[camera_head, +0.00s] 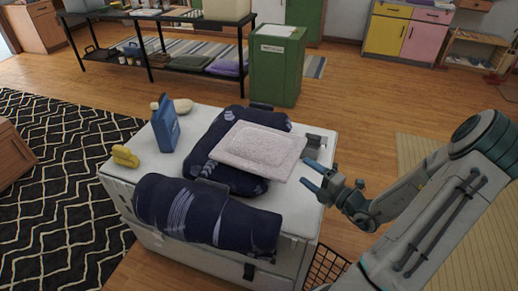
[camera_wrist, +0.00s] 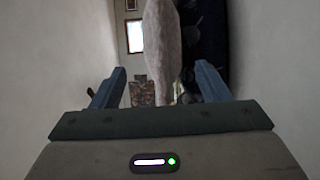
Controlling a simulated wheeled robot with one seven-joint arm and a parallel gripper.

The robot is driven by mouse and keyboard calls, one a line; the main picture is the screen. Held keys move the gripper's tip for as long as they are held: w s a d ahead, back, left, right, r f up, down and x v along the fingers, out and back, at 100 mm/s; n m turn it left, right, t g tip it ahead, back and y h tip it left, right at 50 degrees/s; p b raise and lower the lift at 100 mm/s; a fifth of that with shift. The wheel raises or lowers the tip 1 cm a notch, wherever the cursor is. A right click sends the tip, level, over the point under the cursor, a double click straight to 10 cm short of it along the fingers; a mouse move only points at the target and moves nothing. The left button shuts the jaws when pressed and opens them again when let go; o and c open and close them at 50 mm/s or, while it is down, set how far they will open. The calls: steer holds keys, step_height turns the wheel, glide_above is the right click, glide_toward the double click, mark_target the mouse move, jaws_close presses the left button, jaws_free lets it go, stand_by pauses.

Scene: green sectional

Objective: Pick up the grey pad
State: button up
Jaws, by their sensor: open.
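The grey pad (camera_head: 258,150) is a pale, flat, rounded rectangle in the head view. It lies on top of a dark blue patterned cushion (camera_head: 206,171) on the white cabinet, its right end reaching past the cushion. My gripper (camera_head: 317,176) is open at the pad's right edge. In the wrist view the pad (camera_wrist: 162,45) is seen edge-on between the two fingers of my gripper (camera_wrist: 163,88), closer to neither by much. Whether a finger touches it cannot be told. The cushion (camera_wrist: 207,45) shows dark right of the pad.
The white cabinet (camera_head: 300,232) also bears a rolled dark blue bundle (camera_head: 205,212) in front, a blue bottle (camera_head: 166,123), a yellow object (camera_head: 125,156) and a pale rounded object (camera_head: 183,105). A green bin (camera_head: 276,68) stands behind.

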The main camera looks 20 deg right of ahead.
mark_target(287, 158)
steer(key=x, duration=0.6)
steer(key=b+x, duration=0.1)
steer(key=x, duration=0.2)
steer(key=shift+w+a+f, duration=0.2)
steer(key=shift+f, duration=0.05)
steer(key=c, duration=0.8)
